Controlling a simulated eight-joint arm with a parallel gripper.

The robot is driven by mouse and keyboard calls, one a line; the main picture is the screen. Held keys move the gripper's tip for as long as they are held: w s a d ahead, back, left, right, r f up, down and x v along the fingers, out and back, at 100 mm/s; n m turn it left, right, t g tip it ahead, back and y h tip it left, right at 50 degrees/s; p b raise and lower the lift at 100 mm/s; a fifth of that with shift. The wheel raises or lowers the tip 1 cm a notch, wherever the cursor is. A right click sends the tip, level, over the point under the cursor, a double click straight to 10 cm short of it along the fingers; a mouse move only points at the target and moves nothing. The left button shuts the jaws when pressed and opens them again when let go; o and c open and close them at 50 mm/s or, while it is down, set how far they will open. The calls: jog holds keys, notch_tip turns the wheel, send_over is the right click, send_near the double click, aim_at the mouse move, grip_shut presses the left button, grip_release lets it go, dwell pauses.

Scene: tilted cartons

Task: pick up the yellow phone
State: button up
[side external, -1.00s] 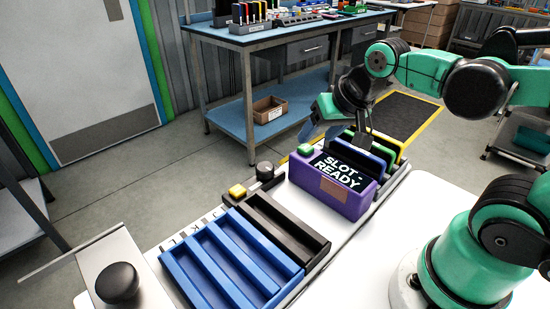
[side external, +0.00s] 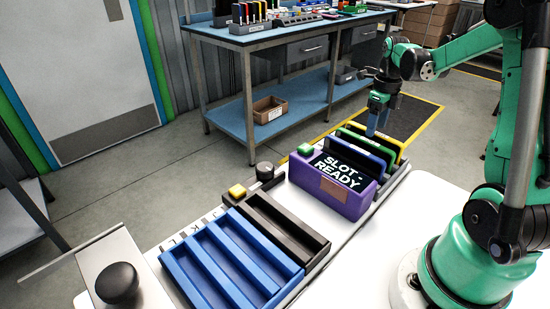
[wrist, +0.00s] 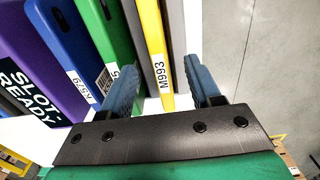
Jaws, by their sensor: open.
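The yellow phone (wrist: 157,45) is a thin upright slab with a white label reading M993 in the wrist view. In the side view the yellow phone (side external: 388,140) is the rearmost in a row of leaning coloured slabs. My gripper (wrist: 162,75) is open in the wrist view, with its blue fingers on either side of the yellow phone's near end. Its left finger is close to the green slab. In the side view my gripper (side external: 374,124) points down at the back of the row, and its fingertips are partly hidden.
A green slab (wrist: 112,40) and a blue slab (wrist: 65,45) stand left of the yellow phone. A purple box (side external: 345,196) reading SLOT-READY fronts the row. Empty blue trays (side external: 225,262) and black trays (side external: 285,225) lie nearer the camera. Open floor lies right of the row in the wrist view.

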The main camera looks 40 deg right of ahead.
jog(key=shift+f, duration=1.55)
grip_shut()
jog(key=shift+r, duration=0.2)
